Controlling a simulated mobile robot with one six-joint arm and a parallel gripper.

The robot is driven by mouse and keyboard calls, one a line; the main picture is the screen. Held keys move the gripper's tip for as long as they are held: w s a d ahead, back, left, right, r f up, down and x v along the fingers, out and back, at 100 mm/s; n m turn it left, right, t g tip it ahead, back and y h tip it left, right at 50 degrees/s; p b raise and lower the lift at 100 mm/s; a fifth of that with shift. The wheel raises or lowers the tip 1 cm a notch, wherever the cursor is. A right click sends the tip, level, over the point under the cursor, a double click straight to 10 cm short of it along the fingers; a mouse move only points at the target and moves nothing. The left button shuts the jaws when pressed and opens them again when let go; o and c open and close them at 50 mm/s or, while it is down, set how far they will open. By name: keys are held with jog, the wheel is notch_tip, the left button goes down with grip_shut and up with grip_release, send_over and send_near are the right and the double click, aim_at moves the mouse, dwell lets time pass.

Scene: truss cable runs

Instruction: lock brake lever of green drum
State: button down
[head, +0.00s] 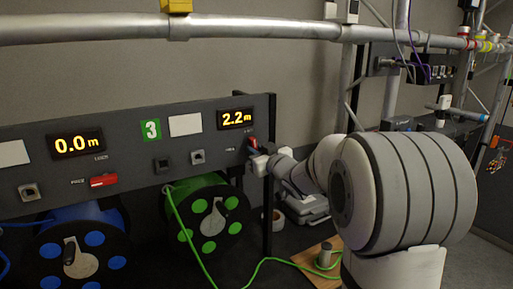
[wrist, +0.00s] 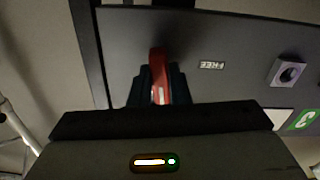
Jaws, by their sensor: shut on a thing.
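The green drum (head: 207,218) hangs below the dark panel, under the display reading 2.2 m (head: 236,119). Its red brake lever (head: 252,142) is at the panel's right end; in the wrist view the lever (wrist: 159,80) stands upright in the picture, beside a FREE label. My gripper (head: 258,158) is at the panel's right end. In the wrist view its dark fingers (wrist: 157,88) are on both sides of the red lever and shut on it. The lever's lower part is hidden behind the gripper body.
The blue drum (head: 82,250) hangs at left, with its red lever (head: 103,180) lying level near a FREE label. A green cable (head: 262,262) runs from the green drum to a wooden board (head: 318,264). A metal truss tube (head: 240,28) crosses above the panel.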

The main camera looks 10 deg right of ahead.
jog(key=shift+m, duration=0.7)
jog(key=shift+f+p, duration=0.15)
jog(key=shift+p, duration=0.15)
jog(key=c, duration=1.4)
grip_release()
jog(key=shift+o, duration=0.2)
jog(key=shift+s, duration=0.1)
jog(key=b+v, duration=0.2)
jog(key=v, duration=0.5)
jog(key=shift+s, duration=0.3)
